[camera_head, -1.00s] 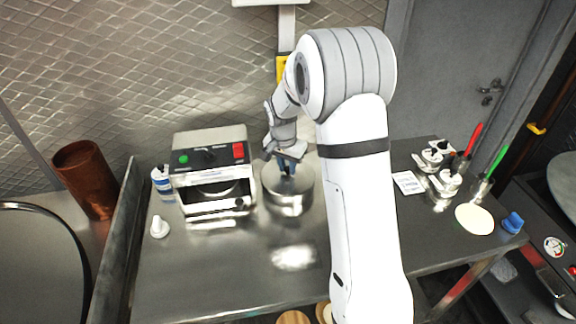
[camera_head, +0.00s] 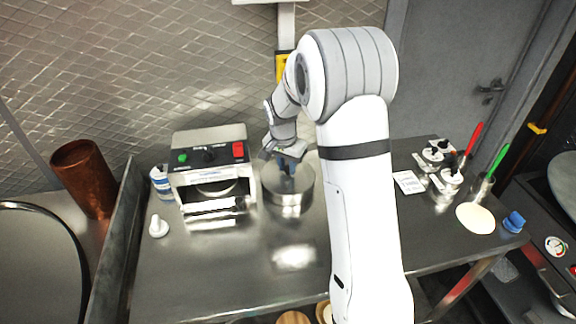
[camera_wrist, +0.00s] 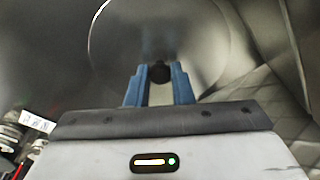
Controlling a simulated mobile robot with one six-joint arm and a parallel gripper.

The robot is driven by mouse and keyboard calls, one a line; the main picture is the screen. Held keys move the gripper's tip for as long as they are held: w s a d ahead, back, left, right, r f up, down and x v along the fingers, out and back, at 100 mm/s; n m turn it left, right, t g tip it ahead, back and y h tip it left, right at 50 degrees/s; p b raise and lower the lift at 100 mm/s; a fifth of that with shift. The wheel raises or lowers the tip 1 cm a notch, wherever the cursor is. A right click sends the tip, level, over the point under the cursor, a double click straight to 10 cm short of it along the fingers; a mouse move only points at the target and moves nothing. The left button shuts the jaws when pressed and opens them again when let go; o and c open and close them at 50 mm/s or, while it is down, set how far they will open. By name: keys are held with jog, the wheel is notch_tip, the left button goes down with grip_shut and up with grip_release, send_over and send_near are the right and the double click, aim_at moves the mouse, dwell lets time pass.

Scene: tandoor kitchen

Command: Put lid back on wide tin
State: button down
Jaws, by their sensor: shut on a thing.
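The wide tin (camera_head: 290,205) is a shiny metal cylinder on the steel table, right of the grey machine. My gripper (camera_head: 288,168) points down at its top, with blue fingers. In the wrist view the lid (camera_wrist: 158,30) is a broad round silver disc with a small black knob (camera_wrist: 160,72). My gripper (camera_wrist: 160,80) is shut on that knob, one blue finger on each side. The lid lies at the tin's top, but I cannot tell whether it is seated or slightly raised. The tin's rim is hard to make out through the reflections.
The grey machine (camera_head: 212,170) stands close on the left of the tin. A small white bottle-shaped item (camera_head: 158,226) and a striped cup (camera_head: 160,182) are farther left. Condiment pots (camera_head: 450,178) and a white card (camera_head: 408,182) are on the right. The table front is clear.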

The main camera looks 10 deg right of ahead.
jog(key=c, duration=0.7)
grip_release()
jog(key=shift+r+p, duration=1.85)
jog(key=shift+r, duration=1.6)
jog(key=shift+c, duration=0.5)
grip_shut()
